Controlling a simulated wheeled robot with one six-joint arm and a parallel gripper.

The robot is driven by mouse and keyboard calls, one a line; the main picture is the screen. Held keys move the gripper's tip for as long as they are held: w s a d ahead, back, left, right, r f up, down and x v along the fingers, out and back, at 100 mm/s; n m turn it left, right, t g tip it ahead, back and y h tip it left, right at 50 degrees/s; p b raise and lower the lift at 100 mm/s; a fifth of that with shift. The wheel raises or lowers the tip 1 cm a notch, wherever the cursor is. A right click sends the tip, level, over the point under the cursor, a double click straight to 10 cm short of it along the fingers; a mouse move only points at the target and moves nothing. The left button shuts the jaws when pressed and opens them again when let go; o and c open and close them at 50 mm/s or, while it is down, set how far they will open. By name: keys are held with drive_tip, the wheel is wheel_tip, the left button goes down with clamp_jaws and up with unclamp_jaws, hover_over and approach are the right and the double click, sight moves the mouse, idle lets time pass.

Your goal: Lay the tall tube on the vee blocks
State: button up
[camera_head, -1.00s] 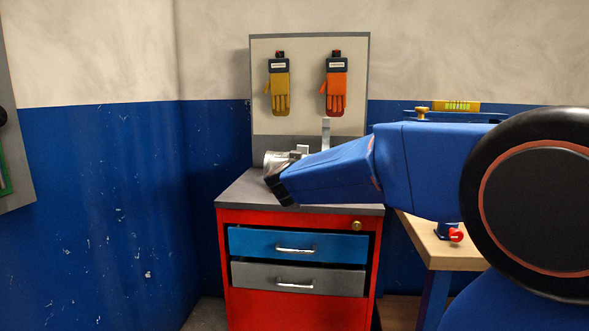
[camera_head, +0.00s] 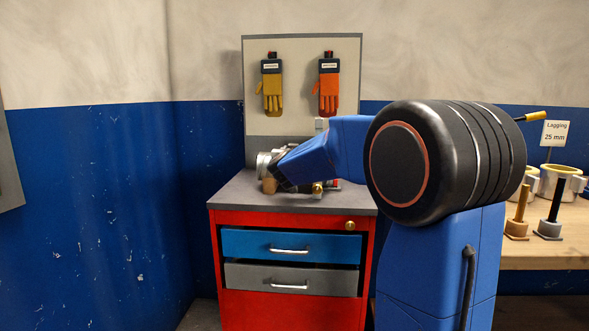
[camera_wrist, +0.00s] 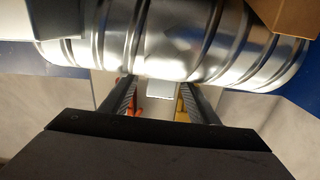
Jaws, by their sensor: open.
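The silver spiral tube (camera_head: 264,162) lies on its side on the cabinet top. Most of it is hidden behind my arm in the head view. In the wrist view the ribbed tube (camera_wrist: 180,40) runs across the top of the picture. A brown block (camera_head: 269,185) shows below the tube's left end in the head view. My gripper (camera_wrist: 157,88) is open, its fingers apart, with the tube just beyond the tips.
The red cabinet (camera_head: 290,312) has a grey top (camera_head: 240,192). A glove board (camera_head: 300,75) stands behind it. A small brass item (camera_head: 317,189) is on the top near my arm. A wooden bench (camera_head: 560,245) with rings and posts stands at the right.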

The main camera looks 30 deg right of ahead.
drive_tip(key=x, duration=0.4)
drive_tip(key=shift+w, duration=0.25)
drive_tip(key=shift+c, duration=0.3)
clamp_jaws()
drive_tip(key=shift+r, duration=0.2)
